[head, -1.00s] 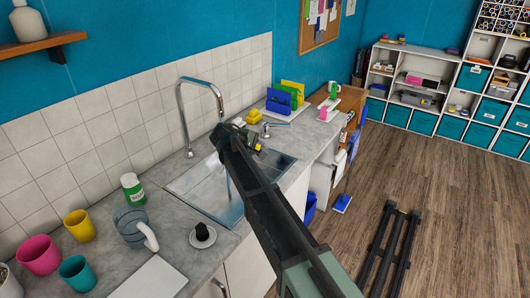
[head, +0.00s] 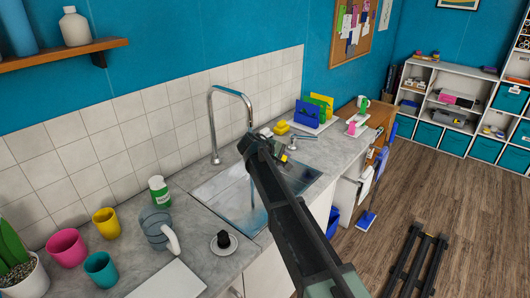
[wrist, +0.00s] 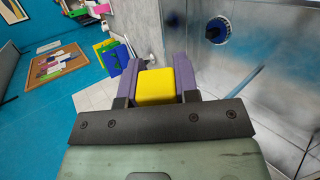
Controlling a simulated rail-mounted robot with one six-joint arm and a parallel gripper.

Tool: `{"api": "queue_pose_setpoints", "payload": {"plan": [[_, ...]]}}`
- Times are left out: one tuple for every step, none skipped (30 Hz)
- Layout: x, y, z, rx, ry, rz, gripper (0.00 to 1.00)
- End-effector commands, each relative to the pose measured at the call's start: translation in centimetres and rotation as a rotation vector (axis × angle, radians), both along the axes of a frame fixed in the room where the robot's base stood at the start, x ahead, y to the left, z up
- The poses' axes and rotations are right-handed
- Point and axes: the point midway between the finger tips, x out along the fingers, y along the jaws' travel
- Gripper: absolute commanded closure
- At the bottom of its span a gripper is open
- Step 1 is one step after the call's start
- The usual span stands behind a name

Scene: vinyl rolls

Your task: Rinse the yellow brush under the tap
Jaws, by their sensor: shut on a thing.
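The yellow brush shows as a yellow block (wrist: 156,87) in the wrist view, between the two purple fingers of my gripper. My gripper (head: 268,146) is shut on it, over the sink (head: 218,194) and just below the tap's spout. The brush's bristles cannot be made out. The tap (head: 212,125) is a tall bent metal pipe behind the sink. A thin pale blue streak below the spout, beside my arm, looks like running water. My arm hides part of the sink and the streak's upper part.
The drain (wrist: 215,30) is clear.

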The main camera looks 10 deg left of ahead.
Motion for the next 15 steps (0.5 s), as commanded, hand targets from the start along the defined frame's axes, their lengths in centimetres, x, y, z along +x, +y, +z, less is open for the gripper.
{"api": "queue_pose_setpoints", "payload": {"plan": [[-0.4,-0.4,0.0,0.000,0.000,0.000,1.00],[-0.5,-0.5,0.0,0.000,0.000,0.000,1.00],[-0.7,-0.8,0.0,0.000,0.000,0.000,1.00],[-0.9,-1.0,0.0,0.000,0.000,0.000,1.00],[-1.0,-1.1,0.0,0.000,0.000,0.000,1.00],[-1.3,-1.4,0.0,0.000,0.000,0.000,1.00],[-1.4,-1.5,0.0,0.000,0.000,0.000,1.00],[-1.6,-1.7,0.0,0.001,0.000,0.001,1.00],[-1.8,-1.9,0.0,0.001,0.000,0.001,1.00],[-1.9,-2.1,0.0,0.001,-0.001,0.000,1.00],[-2.1,-2.3,0.0,0.001,-0.001,0.000,1.00],[-2.3,-2.5,0.0,0.001,-0.001,0.000,1.00],[-2.4,-2.7,0.0,0.001,-0.001,0.000,1.00],[-2.6,-2.9,0.0,0.001,-0.001,0.000,1.00],[-2.8,-3.1,0.0,0.001,-0.001,0.000,1.00]]}}
